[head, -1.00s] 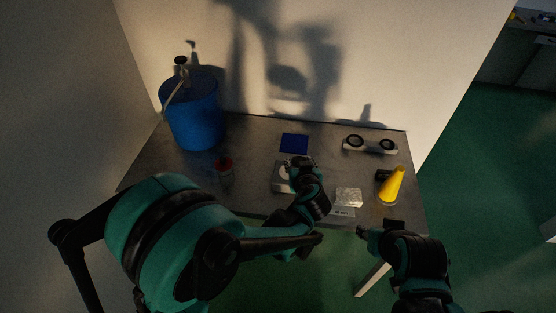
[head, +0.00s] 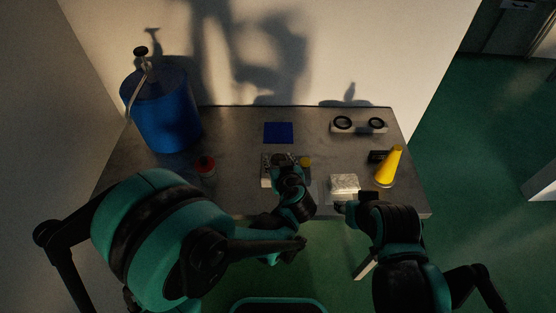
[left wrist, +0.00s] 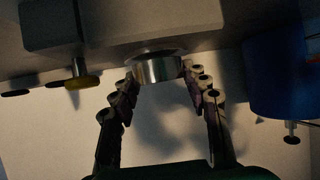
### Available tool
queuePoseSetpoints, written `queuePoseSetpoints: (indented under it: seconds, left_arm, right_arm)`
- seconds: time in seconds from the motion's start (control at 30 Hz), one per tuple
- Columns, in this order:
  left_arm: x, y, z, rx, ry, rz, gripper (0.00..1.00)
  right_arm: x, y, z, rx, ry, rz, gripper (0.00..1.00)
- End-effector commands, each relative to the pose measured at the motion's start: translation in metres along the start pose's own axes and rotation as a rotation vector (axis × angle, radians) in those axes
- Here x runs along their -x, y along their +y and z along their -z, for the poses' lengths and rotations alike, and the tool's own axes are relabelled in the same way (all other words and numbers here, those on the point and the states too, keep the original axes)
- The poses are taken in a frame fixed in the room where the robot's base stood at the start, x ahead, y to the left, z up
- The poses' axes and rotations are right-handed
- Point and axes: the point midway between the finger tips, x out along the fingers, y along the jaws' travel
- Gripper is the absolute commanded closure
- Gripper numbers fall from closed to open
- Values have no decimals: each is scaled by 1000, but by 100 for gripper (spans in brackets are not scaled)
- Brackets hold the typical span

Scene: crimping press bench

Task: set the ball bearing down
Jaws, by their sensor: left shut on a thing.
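The ball bearing (left wrist: 157,69) is a short shiny metal ring in the left wrist view. My left gripper (left wrist: 158,76) is shut on it, with one finger on each side. In the head view my left gripper (head: 284,161) is over the grey metal block (head: 266,175) near the middle of the bench, and the bearing cannot be made out there. Whether the bearing touches a surface below cannot be told. My right gripper (head: 343,206) is at the bench's front edge, near a silvery packet (head: 344,183); its fingers are too small and dark to read.
A yellow knob (head: 306,162) sits beside the block. A blue mat (head: 278,132) lies behind. A blue bucket (head: 166,115) and red-topped item (head: 205,165) are left. A stand with two black rings (head: 358,128) and a yellow cone-shaped bottle (head: 389,166) are right.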

Motion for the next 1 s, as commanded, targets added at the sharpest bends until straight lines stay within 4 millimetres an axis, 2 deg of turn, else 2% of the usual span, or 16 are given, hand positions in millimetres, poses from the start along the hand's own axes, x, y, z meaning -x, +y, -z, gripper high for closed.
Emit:
queuePoseSetpoints:
  seconds: [0.13,0.17,0.2,0.23,0.63,0.77,1.0]
  left_arm:
    - [-2,0,-4,0,1,0,95]
    - [-2,0,-3,0,0,0,49]
    - [-2,0,-3,0,0,0,39]
    - [-2,0,-3,0,0,0,33]
    - [1,0,3,0,0,0,33]
    - [24,1,2,-3,0,-4,33]
    - [79,1,3,-3,0,-5,33]
  right_arm:
    - [-4,0,-3,0,0,0,60]
    - [-4,0,-2,0,0,0,60]
    - [-3,0,-2,0,0,0,60]
    - [-3,0,-2,0,0,0,60]
    - [3,0,2,0,0,0,60]
    - [7,0,6,0,0,0,60]
    - [21,0,15,0,0,0,60]
